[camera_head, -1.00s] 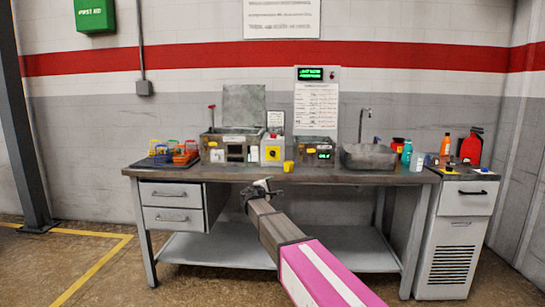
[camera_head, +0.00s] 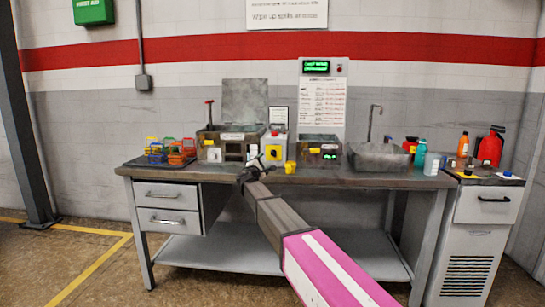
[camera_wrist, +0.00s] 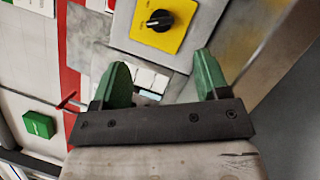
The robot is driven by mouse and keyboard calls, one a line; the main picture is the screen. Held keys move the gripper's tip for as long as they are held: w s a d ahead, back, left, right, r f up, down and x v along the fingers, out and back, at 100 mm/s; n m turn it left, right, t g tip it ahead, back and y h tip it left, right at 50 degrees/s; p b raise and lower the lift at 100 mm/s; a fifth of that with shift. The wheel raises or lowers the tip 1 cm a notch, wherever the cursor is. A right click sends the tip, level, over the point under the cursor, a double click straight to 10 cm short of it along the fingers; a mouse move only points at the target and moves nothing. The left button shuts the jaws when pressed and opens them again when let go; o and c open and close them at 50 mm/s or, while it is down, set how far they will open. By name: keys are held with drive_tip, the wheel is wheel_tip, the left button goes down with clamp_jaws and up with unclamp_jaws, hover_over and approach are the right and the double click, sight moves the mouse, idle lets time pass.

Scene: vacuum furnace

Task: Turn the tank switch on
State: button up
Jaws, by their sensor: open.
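A yellow plate (camera_wrist: 166,22) with a black rotary knob (camera_wrist: 160,20) sits on a pale grey box, at the top of the wrist view. In the head view it appears as the yellow switch panel (camera_head: 274,151) on a white box at the middle of the bench. I cannot tell whether the knob is on or off. My gripper (camera_wrist: 164,75) is open and empty, its green fingers apart and not touching the knob. In the head view my gripper (camera_head: 257,168) is at the bench's front edge, just below and left of the yellow panel.
On the bench (camera_head: 345,178), a tank with a raised lid (camera_head: 244,102) stands left of the switch box. A small yellow cup (camera_head: 290,167) is close on the right. A second tank (camera_head: 319,148), a sink (camera_head: 379,157) and bottles stand farther right. Coloured baskets (camera_head: 170,151) are at left.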

sight(272, 154)
drive_tip(key=x, duration=0.9)
drive_tip(key=shift+w, duration=0.2)
drive_tip(key=c, duration=0.9)
